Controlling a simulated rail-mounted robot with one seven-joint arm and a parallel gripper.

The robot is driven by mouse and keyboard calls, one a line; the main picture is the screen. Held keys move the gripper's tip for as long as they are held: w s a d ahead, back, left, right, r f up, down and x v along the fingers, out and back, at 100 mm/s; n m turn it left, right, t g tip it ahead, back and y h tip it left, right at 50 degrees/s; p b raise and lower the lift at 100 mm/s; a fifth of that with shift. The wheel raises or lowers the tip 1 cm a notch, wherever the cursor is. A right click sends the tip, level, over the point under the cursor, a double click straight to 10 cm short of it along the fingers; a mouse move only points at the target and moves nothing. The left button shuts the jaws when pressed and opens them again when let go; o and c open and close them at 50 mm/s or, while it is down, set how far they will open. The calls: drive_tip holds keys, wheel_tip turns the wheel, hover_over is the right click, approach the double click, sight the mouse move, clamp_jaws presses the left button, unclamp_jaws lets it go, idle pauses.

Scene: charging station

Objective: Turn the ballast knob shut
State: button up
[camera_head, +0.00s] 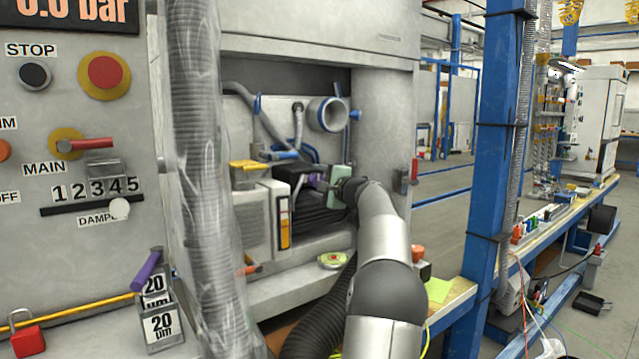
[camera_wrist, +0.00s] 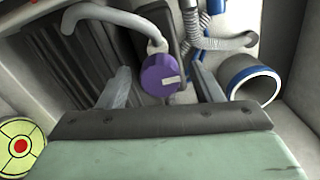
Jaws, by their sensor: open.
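The knob (camera_wrist: 158,76) is round and purple with a pale pointer mark, in the middle of the wrist view. I take it for the ballast knob; no label on it can be read. My gripper (camera_wrist: 160,70) is open, with one finger to the left of the knob and one to the right. I see a gap on each side, and the jaws hold nothing. In the head view, my gripper (camera_head: 325,183) is inside the machine's recess beside a dark ribbed body. A small purple patch (camera_head: 316,181) shows there, mostly hidden by my gripper.
A grey hose (camera_wrist: 112,18) curves above the knob's left side. A blue-rimmed pipe opening (camera_wrist: 252,84) lies to its right, and a yellow-green disc (camera_wrist: 20,146) lies low left. In the head view, a plastic-wrapped ribbed duct (camera_head: 205,180) stands left of the recess.

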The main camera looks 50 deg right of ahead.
drive_tip(key=shift+s, duration=0.1)
drive_tip(key=v, duration=1.7)
drive_tip(key=shift+s, duration=0.15)
